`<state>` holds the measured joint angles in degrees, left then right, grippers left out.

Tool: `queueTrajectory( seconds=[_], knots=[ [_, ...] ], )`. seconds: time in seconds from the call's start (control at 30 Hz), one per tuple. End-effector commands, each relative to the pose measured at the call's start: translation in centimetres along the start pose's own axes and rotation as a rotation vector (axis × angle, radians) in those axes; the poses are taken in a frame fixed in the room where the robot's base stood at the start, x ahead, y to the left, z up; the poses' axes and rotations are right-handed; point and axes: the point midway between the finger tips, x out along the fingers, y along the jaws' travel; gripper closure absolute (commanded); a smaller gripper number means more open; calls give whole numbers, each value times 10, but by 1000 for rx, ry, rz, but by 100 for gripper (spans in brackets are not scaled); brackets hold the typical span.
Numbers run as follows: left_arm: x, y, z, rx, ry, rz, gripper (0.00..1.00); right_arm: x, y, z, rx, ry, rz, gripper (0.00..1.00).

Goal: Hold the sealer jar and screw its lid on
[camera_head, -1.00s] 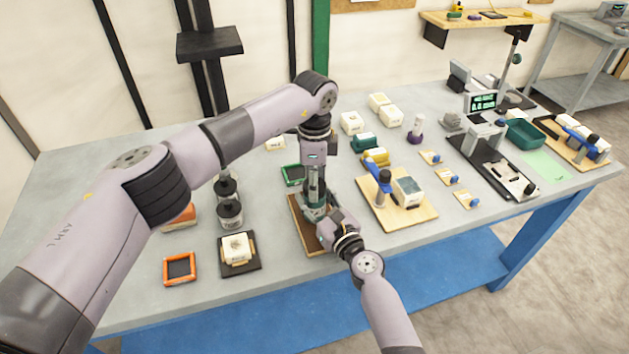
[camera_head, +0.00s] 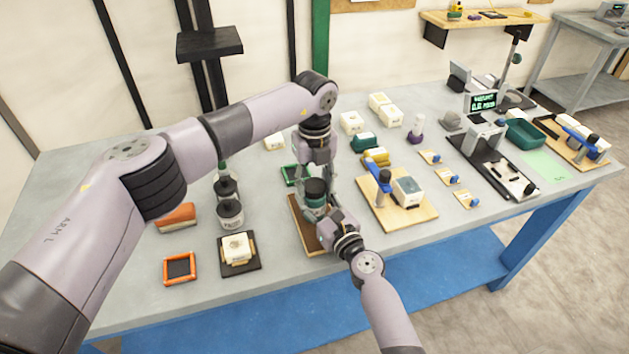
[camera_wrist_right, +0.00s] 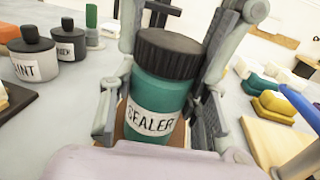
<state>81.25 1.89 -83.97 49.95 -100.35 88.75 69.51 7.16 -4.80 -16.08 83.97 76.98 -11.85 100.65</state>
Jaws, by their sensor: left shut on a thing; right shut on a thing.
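The sealer jar (camera_head: 314,204) is teal with a white SEALER label, and it stands upright over a brown board (camera_head: 302,228). It fills the middle of the right wrist view (camera_wrist_right: 156,97). Its black ribbed lid (camera_wrist_right: 171,52) sits on top, level with the jar; whether the thread is tight cannot be seen. My right gripper (camera_head: 322,213) is shut around the jar body from the front. My left gripper (camera_head: 317,184) points down from above, its fingers on either side of the lid and shut on it.
Two dark-lidded jars (camera_head: 230,214) stand to the left. A black pad with a cream block (camera_head: 239,252) and an orange frame (camera_head: 180,268) lie front left. A wooden board with a blue clamp (camera_head: 397,212) is close on the right. A green tray (camera_head: 293,174) lies behind.

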Motion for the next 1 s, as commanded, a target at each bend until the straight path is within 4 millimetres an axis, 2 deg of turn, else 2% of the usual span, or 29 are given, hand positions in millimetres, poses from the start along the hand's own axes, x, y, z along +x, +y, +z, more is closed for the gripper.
queueTrajectory(
  seconds=[1.0],
  knots=[
    [1, 0, 2, 2124, -2, 4, 90, 0, 1, 0, 0, 1, 2, 100]
  ],
)
